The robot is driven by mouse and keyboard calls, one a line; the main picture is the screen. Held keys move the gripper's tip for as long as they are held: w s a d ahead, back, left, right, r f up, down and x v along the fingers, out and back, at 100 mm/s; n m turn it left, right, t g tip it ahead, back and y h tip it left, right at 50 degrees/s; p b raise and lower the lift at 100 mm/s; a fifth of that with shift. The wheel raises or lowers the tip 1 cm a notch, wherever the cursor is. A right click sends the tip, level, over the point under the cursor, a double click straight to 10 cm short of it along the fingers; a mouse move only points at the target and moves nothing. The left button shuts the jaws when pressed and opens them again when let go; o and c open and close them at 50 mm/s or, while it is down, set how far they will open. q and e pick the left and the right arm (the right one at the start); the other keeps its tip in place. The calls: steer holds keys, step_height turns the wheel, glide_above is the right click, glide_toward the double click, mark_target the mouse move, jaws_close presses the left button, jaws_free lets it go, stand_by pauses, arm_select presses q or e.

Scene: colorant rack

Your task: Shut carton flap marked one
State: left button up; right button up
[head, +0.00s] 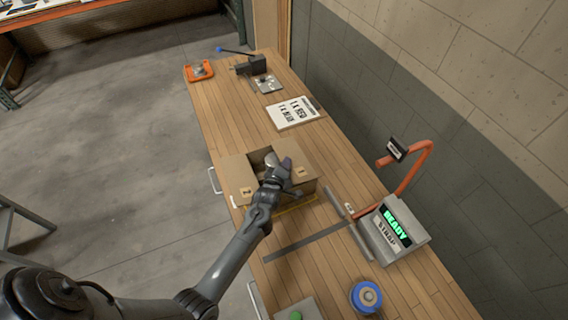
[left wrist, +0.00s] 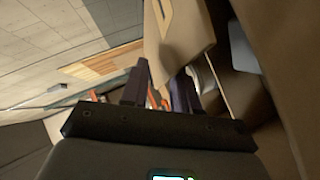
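An open cardboard carton (head: 240,172) sits on the wooden bench in the head view. A flap (head: 245,192) with a small dark label lies outward on its left side, and another label shows on the carton's right part (head: 302,171). The label numbers are too small to read. My left gripper (head: 283,174) is over the carton opening and hides part of it. In the left wrist view its two fingers (left wrist: 160,90) stand apart, with a tan flap (left wrist: 178,35) bearing a marking just beyond them. Contact with the flap cannot be told. My right gripper is not in view.
The strap machine (head: 392,230), with a lit "READY" display and an orange arm (head: 413,170), stands right of the carton. A blue roll (head: 366,296) is at the front. A printed white sign (head: 293,113) and an orange tray (head: 199,70) lie farther back.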

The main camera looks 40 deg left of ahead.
arm_select(q)
steer(key=p+v, duration=0.8)
steer(key=v, duration=0.2)
steer(key=shift+c, duration=0.2)
